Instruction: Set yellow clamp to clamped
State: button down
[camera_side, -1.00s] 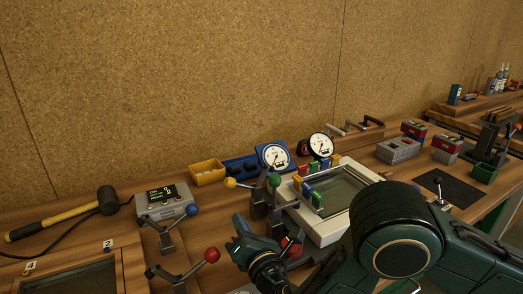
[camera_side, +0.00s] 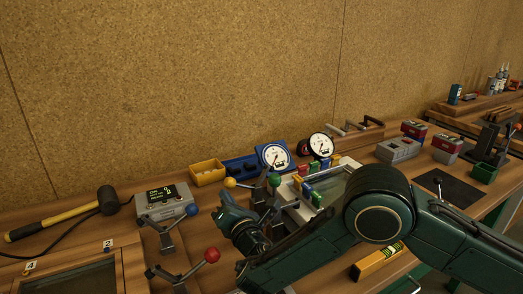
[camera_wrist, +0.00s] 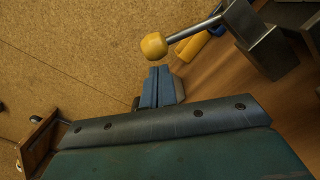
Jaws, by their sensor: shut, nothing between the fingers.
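The yellow clamp's ball knob (camera_side: 230,183) sits at the end of a metal lever that reaches left from the dark clamp body (camera_side: 258,194), beside the panel frame. In the wrist view the yellow knob (camera_wrist: 153,46) and its rod lead up right to the grey clamp body (camera_wrist: 262,42). My gripper (camera_side: 224,196) is just below the knob in the side view. In the wrist view my gripper (camera_wrist: 160,72) has its blue fingers together and empty, with their tips close to the knob. I cannot tell whether they touch it.
A green-knobbed clamp (camera_side: 274,180) stands close on the right. Blue-knobbed (camera_side: 192,210) and red-knobbed (camera_side: 212,255) clamps stand to the left. A white frame (camera_side: 297,208) with coloured blocks lies behind my arm. A yellow bin (camera_side: 208,173) and gauge (camera_side: 274,156) are behind.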

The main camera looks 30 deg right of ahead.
aim_at(232, 183)
jog(key=shift+d+r+m, duration=0.15)
jog(key=shift+r+m, duration=0.4)
jog(key=shift+m, duration=0.15)
dwell(0.5)
jog(key=shift+d+r+m, duration=0.2)
jog(key=shift+r+m, duration=0.35)
jog(key=shift+m, duration=0.15)
jog(key=shift+d+r+m, duration=0.25)
jog(key=shift+r+m, duration=0.25)
jog(key=shift+m, duration=0.1)
jog(key=shift+d+r+m, duration=0.25)
jog(key=shift+r+m, duration=0.2)
jog(key=shift+m, duration=0.15)
jog(key=shift+d+r+m, duration=1.2)
jog(key=shift+d+m, duration=0.1)
jog(key=shift+m, duration=0.2)
jog(key=shift+s, duration=0.15)
jog(key=s, duration=0.9)
jog(key=shift+s+a, duration=0.25)
jog(key=shift+s, duration=0.1)
